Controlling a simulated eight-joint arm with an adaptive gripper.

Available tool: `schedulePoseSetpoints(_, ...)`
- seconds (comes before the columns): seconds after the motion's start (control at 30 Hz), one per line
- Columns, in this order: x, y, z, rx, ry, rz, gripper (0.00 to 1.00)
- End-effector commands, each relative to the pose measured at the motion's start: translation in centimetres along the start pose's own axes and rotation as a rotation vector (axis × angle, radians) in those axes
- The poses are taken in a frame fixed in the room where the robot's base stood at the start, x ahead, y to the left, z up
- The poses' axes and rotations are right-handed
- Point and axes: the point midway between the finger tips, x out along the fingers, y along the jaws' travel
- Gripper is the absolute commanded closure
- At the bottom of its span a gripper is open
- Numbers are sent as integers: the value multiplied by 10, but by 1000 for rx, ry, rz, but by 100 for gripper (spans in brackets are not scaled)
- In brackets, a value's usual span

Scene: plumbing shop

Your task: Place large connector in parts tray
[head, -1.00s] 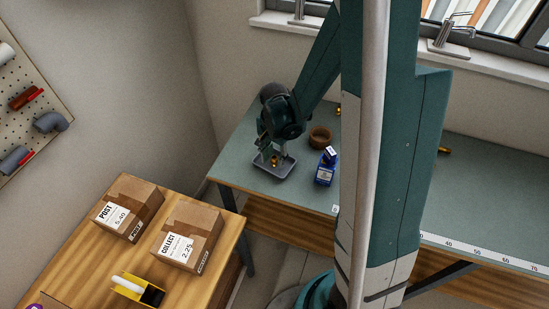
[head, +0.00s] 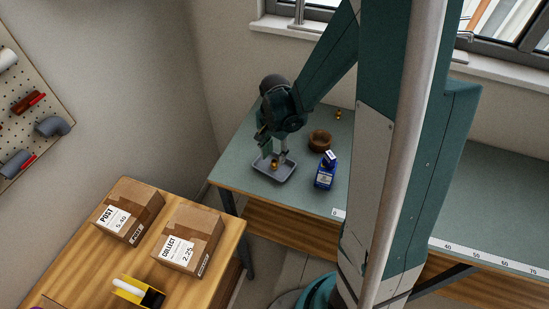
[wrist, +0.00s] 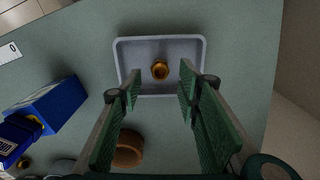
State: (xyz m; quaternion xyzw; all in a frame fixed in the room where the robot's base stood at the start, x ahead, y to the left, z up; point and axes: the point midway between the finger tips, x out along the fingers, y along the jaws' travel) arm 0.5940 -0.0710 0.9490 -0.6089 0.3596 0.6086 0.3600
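The brass connector (head: 275,166) is inside the outline of the grey parts tray (head: 259,172) on the bench. In the wrist view the connector (wrist: 160,70) appears within the tray (wrist: 127,50), near its middle. My gripper (head: 277,152) is over the tray, pointing down. In the wrist view its two green-padded fingers (wrist: 160,88) are spread wide, with a clear gap between them and the connector. The connector's underside and its exact contact with the tray floor are hard to make out.
A blue container (head: 325,172) stands right of the tray, with a brown ring-shaped item (head: 320,139) behind it. A small brass fitting (head: 338,114) lies farther back. Cardboard boxes (head: 190,238) sit on the separate wooden table.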

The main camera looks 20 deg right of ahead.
Motion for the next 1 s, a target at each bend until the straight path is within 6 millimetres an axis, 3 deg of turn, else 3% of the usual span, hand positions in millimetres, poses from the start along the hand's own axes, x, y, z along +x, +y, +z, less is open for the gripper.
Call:
schedulePoseSetpoints(0.6, -66, 0, 0, 0, 0, 0, 66)
schedulePoseSetpoints(1.0, -78, 0, 0, 0, 0, 0, 66)
